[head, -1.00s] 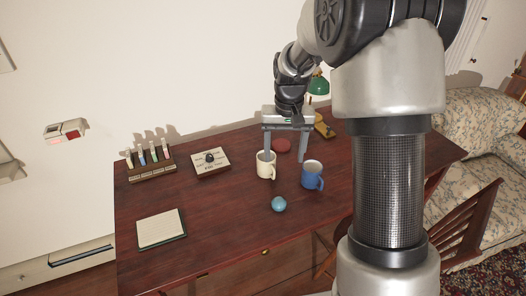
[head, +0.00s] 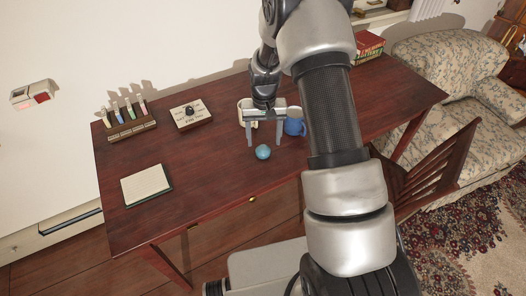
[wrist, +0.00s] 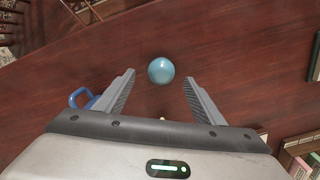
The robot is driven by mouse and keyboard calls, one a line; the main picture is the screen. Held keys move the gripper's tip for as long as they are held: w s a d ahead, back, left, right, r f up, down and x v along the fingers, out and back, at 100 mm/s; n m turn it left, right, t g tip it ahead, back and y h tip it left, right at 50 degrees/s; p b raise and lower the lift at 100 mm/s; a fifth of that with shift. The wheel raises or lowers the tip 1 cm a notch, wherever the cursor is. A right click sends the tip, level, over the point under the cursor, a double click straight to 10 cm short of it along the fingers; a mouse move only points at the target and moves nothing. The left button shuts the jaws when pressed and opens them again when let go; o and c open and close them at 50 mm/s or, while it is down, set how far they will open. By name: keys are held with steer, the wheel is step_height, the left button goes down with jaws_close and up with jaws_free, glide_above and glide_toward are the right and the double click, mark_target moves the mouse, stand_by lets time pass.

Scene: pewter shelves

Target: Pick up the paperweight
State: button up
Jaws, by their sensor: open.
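The paperweight looks to be the small teal-blue ball (head: 263,152) on the dark red wooden desk (head: 215,185). In the wrist view the ball (wrist: 161,70) lies ahead of the fingertips, centred between their lines. My gripper (head: 264,145) is open and empty, fingers pointing down, just behind the ball in the head view. I cannot tell the exact height of the fingertips above the desk.
The desk front is clear.

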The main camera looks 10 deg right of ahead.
mark_target(263, 148)
step_height(263, 148, down, 5)
steer(key=shift+a+f, duration=0.15)
steer(key=c, duration=1.3)
